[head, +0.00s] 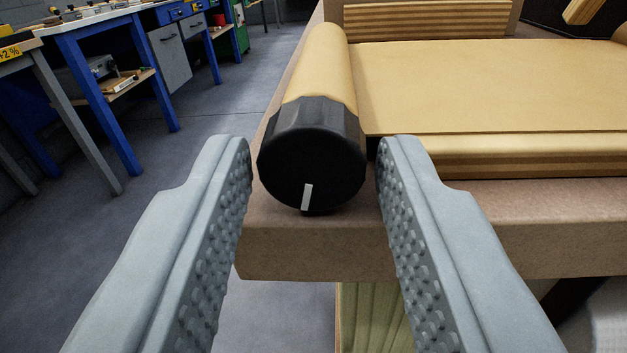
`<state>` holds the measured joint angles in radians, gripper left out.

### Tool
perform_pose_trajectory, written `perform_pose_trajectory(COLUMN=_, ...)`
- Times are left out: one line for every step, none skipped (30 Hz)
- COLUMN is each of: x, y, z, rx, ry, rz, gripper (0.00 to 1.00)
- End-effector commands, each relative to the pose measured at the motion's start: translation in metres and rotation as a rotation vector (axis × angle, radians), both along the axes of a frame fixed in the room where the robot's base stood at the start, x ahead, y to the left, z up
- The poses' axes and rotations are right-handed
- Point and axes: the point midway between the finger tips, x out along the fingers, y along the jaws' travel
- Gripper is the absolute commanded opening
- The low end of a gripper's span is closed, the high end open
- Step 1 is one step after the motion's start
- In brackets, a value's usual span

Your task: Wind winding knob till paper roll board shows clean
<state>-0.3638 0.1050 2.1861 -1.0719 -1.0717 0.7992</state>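The winding knob (311,165) is black, with a ribbed rim and a white mark low on its face, slightly left of the bottom. It sits on the near end of the tan paper roll (322,66). The board (480,85) right of the roll has a plain tan top, with no marks that I can make out. My gripper (313,160) is open, with one studded grey finger on each side of the knob. A narrow gap seems to show on both sides, and nothing is held.
The roll and board rest on a brown bench top (310,248) whose near edge lies below the knob. Striped wooden strips (428,20) stand behind the board. Blue-framed workbenches (100,50) stand at left, with clear grey floor (190,200) between.

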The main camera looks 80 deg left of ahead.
Motion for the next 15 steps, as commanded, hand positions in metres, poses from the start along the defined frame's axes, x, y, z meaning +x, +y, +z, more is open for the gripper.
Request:
perform_pose_trajectory(x=0.0, y=-0.0001, z=0.0, rx=0.0, ry=0.0, rz=0.0, gripper=0.25)
perform_pose_trajectory(x=0.0, y=-0.0001, z=0.0, rx=0.0, ry=0.0, rz=0.0, gripper=0.19)
perform_pose_trajectory(x=0.0, y=-0.0001, z=0.0, rx=0.0, ry=0.0, rz=0.0, gripper=0.11)
perform_pose_trajectory(x=0.0, y=-0.0001, z=0.0, rx=0.0, ry=0.0, rz=0.0, gripper=0.06)
perform_pose_trajectory(x=0.0, y=-0.0001, z=0.0, rx=0.0, ry=0.0, rz=0.0, gripper=0.06)
perform_pose_trajectory(x=0.0, y=-0.0001, z=0.0, rx=0.0, ry=-0.001, rz=0.0, gripper=0.06)
perform_pose_trajectory(x=0.0, y=-0.0001, z=0.0, rx=-0.001, ry=-0.003, rz=0.0, gripper=0.06)
perform_pose_trajectory(x=0.0, y=-0.0001, z=0.0, rx=-0.004, ry=-0.008, rz=0.0, gripper=0.06)
perform_pose_trajectory(x=-0.0001, y=-0.0002, z=0.0001, rx=-0.008, ry=-0.021, rz=0.0, gripper=0.06)
perform_pose_trajectory(x=-0.0001, y=-0.0002, z=0.0001, rx=-0.014, ry=-0.034, rz=0.0, gripper=0.06)
perform_pose_trajectory(x=0.0, y=-0.0002, z=0.0002, rx=-0.021, ry=-0.051, rz=-0.001, gripper=0.06)
perform_pose_trajectory(x=0.0, y=-0.0002, z=0.0002, rx=-0.032, ry=-0.077, rz=-0.001, gripper=0.06)
perform_pose_trajectory(x=0.0001, y=-0.0002, z=0.0003, rx=-0.041, ry=-0.1, rz=0.0, gripper=0.06)
perform_pose_trajectory(x=0.0001, y=-0.0002, z=0.0003, rx=-0.051, ry=-0.121, rz=-0.001, gripper=0.06)
perform_pose_trajectory(x=0.0001, y=-0.0001, z=0.0004, rx=-0.062, ry=-0.149, rz=-0.001, gripper=0.06)
